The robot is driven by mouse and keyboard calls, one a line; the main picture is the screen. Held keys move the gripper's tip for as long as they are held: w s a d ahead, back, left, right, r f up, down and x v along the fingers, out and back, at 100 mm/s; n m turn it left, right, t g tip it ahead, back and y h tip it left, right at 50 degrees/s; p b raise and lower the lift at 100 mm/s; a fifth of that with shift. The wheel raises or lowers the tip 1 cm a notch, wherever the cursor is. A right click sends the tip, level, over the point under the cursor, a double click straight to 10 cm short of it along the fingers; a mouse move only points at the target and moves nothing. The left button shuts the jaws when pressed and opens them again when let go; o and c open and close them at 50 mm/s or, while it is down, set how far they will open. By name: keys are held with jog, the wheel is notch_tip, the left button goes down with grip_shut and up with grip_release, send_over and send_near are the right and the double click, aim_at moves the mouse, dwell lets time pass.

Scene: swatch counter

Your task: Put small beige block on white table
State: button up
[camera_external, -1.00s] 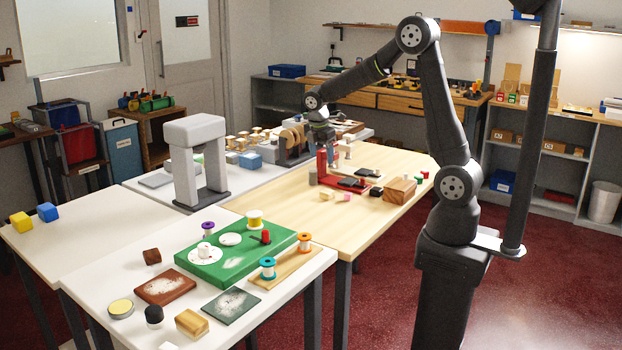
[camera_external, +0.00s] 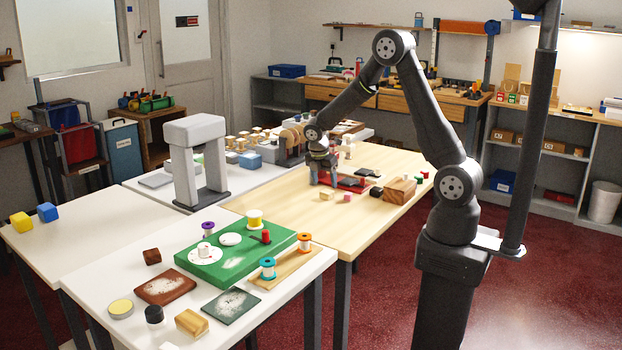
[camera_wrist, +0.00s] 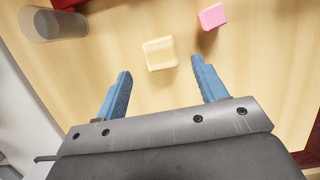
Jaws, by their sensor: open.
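In the external view my gripper (camera_external: 322,180) points down over the wooden table, just behind the block. A white table (camera_external: 75,250) stands at the left, and another white surface with swatches (camera_external: 235,325) is in front.
A pink block (camera_wrist: 212,16) lies close to the right of the beige one. A grey cylinder (camera_wrist: 60,25) stands at the left in the wrist view. A wooden block (camera_external: 399,190) and a grey arch (camera_external: 195,130) stand nearby. Yellow (camera_external: 21,221) and blue (camera_external: 47,212) cubes sit on the left white table.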

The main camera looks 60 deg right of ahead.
jog(key=x, duration=0.5)
jog(key=shift+a, duration=0.1)
jog(key=c, duration=1.1)
jog(key=shift+c, duration=0.3)
jog(key=shift+r, duration=0.6)
notch_tip(320, 180, up, 3)
jog(key=shift+f, duration=0.1)
jog(key=s+d+r, duration=0.7)
jog(key=s+d, duration=0.1)
jog(key=d, duration=0.1)
jog(key=m+g, duration=0.2)
jog(key=m, duration=0.6)
send_over(326, 191)
jog(key=s+d, duration=0.1)
jog(key=s, duration=0.1)
jog(key=f, duration=0.3)
jog(key=shift+w+d+f+y, duration=0.2)
jog(key=shift+f+y, duration=0.1)
jog(key=shift+y, duration=0.1)
jog(key=w+a+f+m, duration=0.1)
jog(key=a+m, duration=0.2)
jog(key=w+a+f+m+y, duration=0.1)
jog(key=w+a+f+m, duration=0.1)
jog(key=a+m, duration=0.1)
jog(key=w+a+f+m+g+y, duration=0.1)
jog(key=a+m, duration=0.3)
jog(key=shift+w+a+f, duration=0.1)
jog(key=shift+w+f, duration=0.1)
jog(key=shift+w, duration=0.1)
